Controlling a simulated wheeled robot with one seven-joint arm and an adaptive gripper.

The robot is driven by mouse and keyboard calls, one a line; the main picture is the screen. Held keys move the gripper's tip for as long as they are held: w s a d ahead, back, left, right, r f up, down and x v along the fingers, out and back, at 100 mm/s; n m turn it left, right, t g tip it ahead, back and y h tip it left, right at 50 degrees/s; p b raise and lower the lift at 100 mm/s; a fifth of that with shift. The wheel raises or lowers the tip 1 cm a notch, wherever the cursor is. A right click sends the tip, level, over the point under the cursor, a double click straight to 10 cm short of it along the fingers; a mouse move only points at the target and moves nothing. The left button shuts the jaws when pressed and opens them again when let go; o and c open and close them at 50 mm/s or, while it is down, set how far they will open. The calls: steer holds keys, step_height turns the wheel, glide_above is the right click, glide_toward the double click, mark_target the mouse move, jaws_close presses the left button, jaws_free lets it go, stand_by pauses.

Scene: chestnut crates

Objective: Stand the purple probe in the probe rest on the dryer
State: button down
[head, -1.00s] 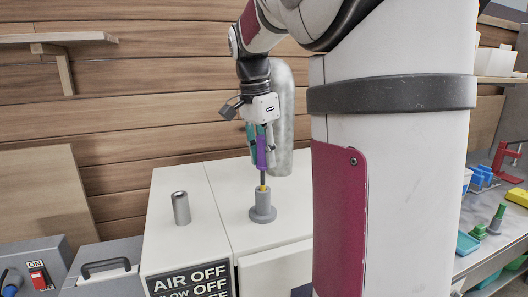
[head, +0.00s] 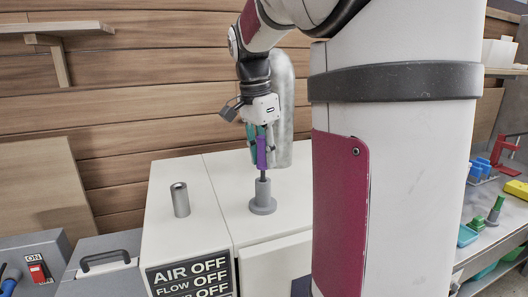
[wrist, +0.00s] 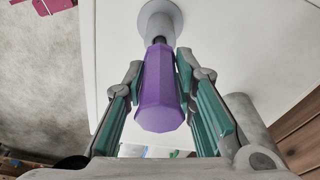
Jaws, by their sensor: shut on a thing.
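The purple probe (head: 261,153) is upright in my gripper (head: 261,150), with its dark stem pointing down. The stem's lower end is hidden in the grey probe rest (head: 263,197), a round-footed post on top of the white dryer (head: 225,215). In the wrist view the purple handle (wrist: 160,92) lies between the teal fingers of my gripper (wrist: 163,100), and the rest (wrist: 161,20) shows beyond it, in line with the probe. The fingers are shut on the handle.
A grey metal cylinder (head: 180,199) stands on the dryer left of the rest. A large pale grey cylinder (head: 281,105) rises behind my gripper. A sign (head: 190,279) is on the dryer's front. Green and red items sit on a bench at right.

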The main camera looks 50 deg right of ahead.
mark_target(264, 165)
steer(key=shift+f+b, duration=0.45)
steer(key=shift+f, duration=1.15)
steer(key=c, duration=1.2)
jaws_free()
steer(key=shift+c, duration=0.2)
steer(key=shift+r, duration=0.1)
steer(key=r, duration=0.4)
steer(key=a+r, duration=0.1)
steer(key=r, duration=0.6)
steer(key=shift+w+a+r, duration=0.2)
steer(key=shift+a+r, duration=0.1)
steer(key=shift+a, duration=0.1)
